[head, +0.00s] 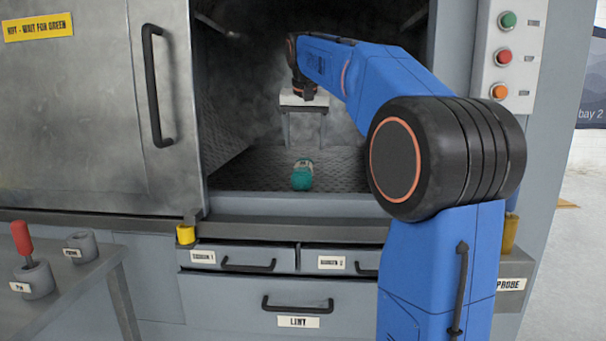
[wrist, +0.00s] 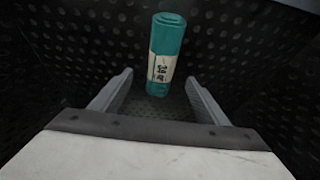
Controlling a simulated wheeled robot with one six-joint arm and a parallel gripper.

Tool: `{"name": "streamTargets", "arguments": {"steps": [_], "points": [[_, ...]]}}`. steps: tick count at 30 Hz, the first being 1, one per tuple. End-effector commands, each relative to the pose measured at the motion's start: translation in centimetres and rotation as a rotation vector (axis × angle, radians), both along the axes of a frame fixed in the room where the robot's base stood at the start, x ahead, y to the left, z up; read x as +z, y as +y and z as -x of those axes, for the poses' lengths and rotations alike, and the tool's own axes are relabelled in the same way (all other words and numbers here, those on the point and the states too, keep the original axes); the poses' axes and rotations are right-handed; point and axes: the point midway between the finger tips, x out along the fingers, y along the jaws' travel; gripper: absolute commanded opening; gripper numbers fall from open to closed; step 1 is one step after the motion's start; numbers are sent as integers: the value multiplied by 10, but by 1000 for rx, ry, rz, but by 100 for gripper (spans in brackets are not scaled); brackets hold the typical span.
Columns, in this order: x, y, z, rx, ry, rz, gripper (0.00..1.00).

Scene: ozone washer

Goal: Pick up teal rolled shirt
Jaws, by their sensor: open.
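The teal rolled shirt (head: 302,177) lies on the perforated floor inside the washer in the head view. It has a pale label band with dark marks. In the wrist view the teal rolled shirt (wrist: 166,55) lies beyond the fingertips, roughly in line with the gap between them. My gripper (head: 304,140) is inside the chamber, above and apart from the shirt. In the wrist view my gripper (wrist: 158,88) is open, its two fingers spread with nothing between them.
The washer door (head: 95,110) stands at the left of the opening, and a front sill (head: 290,203) runs below it. Perforated walls close in the chamber. Drawers (head: 242,258) sit beneath. A side table (head: 75,275) with a red-handled tool (head: 22,240) stands at lower left.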

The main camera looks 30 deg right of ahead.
Motion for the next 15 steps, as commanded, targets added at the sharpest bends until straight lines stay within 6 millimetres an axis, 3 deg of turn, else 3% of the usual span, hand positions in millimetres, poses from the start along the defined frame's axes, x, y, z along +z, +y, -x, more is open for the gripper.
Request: {"name": "streamTargets", "arguments": {"steps": [6, 15], "points": [[-33, -7, -11, 0, 1, 0, 69], [-51, -9, -17, 0, 1, -1, 69]]}}
